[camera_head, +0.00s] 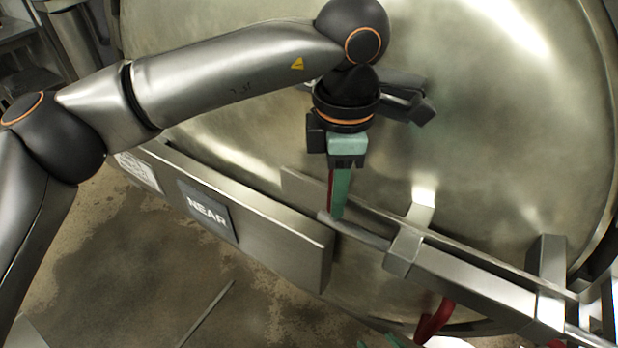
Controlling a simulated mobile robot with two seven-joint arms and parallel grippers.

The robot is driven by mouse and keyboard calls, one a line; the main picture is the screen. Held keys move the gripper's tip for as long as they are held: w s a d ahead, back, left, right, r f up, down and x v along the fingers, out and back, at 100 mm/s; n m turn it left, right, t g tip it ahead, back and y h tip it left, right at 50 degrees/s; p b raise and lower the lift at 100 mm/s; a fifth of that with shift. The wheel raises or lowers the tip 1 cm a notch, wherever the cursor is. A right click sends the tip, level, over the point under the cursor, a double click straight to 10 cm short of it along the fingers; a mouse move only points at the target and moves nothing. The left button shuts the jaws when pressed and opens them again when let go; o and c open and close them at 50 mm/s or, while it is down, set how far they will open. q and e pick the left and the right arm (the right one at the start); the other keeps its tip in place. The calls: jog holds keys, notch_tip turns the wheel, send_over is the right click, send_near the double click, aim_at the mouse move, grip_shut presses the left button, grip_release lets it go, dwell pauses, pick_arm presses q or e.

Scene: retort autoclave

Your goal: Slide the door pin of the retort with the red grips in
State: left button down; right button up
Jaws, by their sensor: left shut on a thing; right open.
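The retort's big round metal door (490,140) fills the upper right of the head view. The door pin (362,234) is a grey rod that sticks out to the left of a square bracket (403,251) on the door's crossbar. My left gripper (336,212) points down over the rod's left end and is shut on a thin red grip (330,188), mostly hidden by the green fingers. How the grip joins the pin is hidden. Green fingertips of my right gripper (380,343) show at the bottom edge, open, mostly cut off.
A metal plate (285,244) with a dark "NEAR" sign (207,212) lies left of the pin. A red curved part (434,321) hangs below the crossbar (465,283). An upright post (546,280) stands at the right. Stained floor (130,265) is open at lower left.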

pick_arm(q)
jog(key=shift+s+d, duration=0.15)
jog(key=shift+d, duration=0.05)
jog(key=c, duration=0.7)
grip_release()
jog(key=shift+d, duration=0.1)
jog(key=shift+o, duration=0.4)
jog(key=shift+r, duration=0.1)
notch_tip(320, 180, up, 12)
jog(key=shift+r, duration=0.2)
